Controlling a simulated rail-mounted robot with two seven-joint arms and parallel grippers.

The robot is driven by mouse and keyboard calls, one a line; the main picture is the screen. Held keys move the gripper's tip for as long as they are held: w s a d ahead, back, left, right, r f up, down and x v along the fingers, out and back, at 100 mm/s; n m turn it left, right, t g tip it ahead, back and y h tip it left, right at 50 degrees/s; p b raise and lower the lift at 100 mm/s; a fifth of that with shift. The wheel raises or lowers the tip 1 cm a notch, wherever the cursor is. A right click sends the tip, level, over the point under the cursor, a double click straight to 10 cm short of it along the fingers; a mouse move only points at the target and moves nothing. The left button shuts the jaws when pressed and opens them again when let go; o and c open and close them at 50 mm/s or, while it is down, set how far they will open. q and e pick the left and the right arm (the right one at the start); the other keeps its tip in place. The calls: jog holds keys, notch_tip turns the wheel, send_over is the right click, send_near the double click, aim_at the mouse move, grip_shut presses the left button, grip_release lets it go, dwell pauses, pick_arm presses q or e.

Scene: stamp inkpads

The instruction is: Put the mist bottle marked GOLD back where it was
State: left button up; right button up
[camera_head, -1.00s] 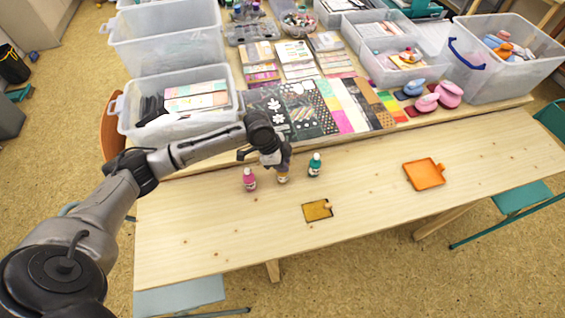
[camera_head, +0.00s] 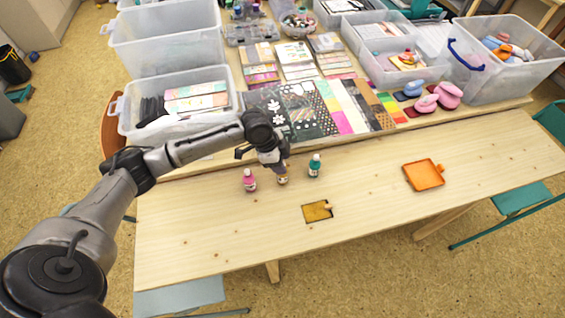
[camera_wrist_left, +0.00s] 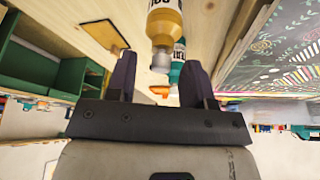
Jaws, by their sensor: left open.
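The mist bottle marked GOLD (camera_head: 282,180) stands on the wooden table between a pink bottle (camera_head: 249,180) and a teal bottle (camera_head: 315,166). In the left wrist view the gold bottle (camera_wrist_left: 165,24) shows its amber body, grey cap and part of its white label. My left gripper (camera_head: 281,169) is over the bottle. Its fingers (camera_wrist_left: 158,72) are open, one on each side of the cap; I cannot tell whether they touch it. The gripper covers the bottle's top in the head view. My right gripper is not in view.
A yellow inkpad (camera_head: 317,212) lies in front of the bottles, and an orange tray (camera_head: 423,175) lies to the right. Patterned sheets (camera_head: 292,112) and clear bins (camera_head: 170,45) fill the back table. The front table's left part is clear.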

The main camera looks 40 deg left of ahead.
pick_arm(q)
jog(key=p+v, duration=0.2)
jog(key=v, duration=0.9)
jog(key=s+d+f+n, duration=0.1)
jog(key=s+d+f, duration=0.3)
jog(key=s+d, duration=0.1)
jog(key=s+d+f+n, duration=0.2)
jog(key=s+d+f, duration=0.2)
jog(key=s+d, duration=0.1)
jog(key=s+d+f+n+t+y, duration=0.1)
jog(key=s+d+f, duration=0.4)
jog(key=s+d, duration=0.1)
jog(key=shift+s+f, duration=0.1)
jog(key=shift+s, duration=0.7)
jog(key=s+a+n+y, duration=0.2)
jog(key=s+n, duration=0.3)
jog(key=s, duration=0.4)
jog(key=shift+y, duration=0.3)
jog(key=shift+w, duration=0.1)
